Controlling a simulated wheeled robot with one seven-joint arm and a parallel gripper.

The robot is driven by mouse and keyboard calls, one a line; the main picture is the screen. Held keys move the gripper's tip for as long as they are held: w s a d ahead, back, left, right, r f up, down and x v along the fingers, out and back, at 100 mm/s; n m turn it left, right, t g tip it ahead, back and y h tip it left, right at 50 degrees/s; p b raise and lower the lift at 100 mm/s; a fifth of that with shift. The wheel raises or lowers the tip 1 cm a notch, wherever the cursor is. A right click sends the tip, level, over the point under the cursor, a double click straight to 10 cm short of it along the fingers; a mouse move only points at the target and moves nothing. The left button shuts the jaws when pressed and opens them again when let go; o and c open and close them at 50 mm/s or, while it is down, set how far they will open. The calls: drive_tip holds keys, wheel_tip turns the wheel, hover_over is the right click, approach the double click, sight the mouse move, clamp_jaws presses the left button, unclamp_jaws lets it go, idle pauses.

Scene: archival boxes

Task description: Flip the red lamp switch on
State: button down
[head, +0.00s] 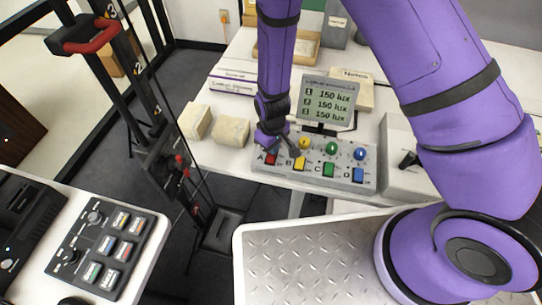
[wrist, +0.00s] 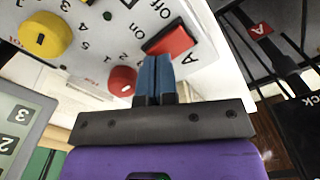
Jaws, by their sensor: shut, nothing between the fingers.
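The red switch (head: 271,159), marked A, is at the left end of the grey control panel (head: 315,177). In the wrist view the red switch (wrist: 170,42) is a red rocker with "on" and "off" printed beside it. I cannot tell for sure which way it is tipped. My gripper (head: 270,148) is down at the panel's left end and hides part of it. In the wrist view my gripper (wrist: 156,58) is shut and empty, with blue fingertips right by the red switch's edge; contact is unclear. A red knob (wrist: 122,80) is beside the fingers.
Yellow (head: 300,163), green (head: 330,169) and blue (head: 358,175) switches sit along the panel, with knobs behind them. The screen (head: 328,101) shows three 150 lux lines. Pale boxes (head: 232,131) stand left of the panel. A black post frame (head: 150,100) rises further left.

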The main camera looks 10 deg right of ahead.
drive_tip(key=shift+f, duration=0.5)
idle(0.3)
drive_tip(key=shift+r, duration=3.5)
drive_tip(key=d+r+m+t, duration=0.1)
drive_tip(key=d+r, duration=0.3)
drive_tip(key=r, duration=0.5)
drive_tip(key=d+r+m+y, duration=0.1)
drive_tip(key=d+r, duration=0.3)
drive_tip(key=r, duration=0.5)
drive_tip(key=d+r+m+t, duration=0.15)
drive_tip(key=d+r, duration=0.25)
drive_tip(key=r, duration=0.5)
drive_tip(key=s+d+r+m+t, duration=0.1)
drive_tip(key=s+d+r+m, duration=0.1)
drive_tip(key=s+d+r, duration=0.4)
drive_tip(key=s+d+r+m+t+h, duration=0.1)
drive_tip(key=s+d+r+m, duration=0.1)
drive_tip(key=s+d+r, duration=0.4)
drive_tip(key=s+r, duration=0.3)
drive_tip(key=s, duration=0.3)
drive_tip(key=shift+s+d+t, duration=0.3)
drive_tip(key=shift+t, duration=0.05)
drive_tip(key=shift+m, duration=0.25)
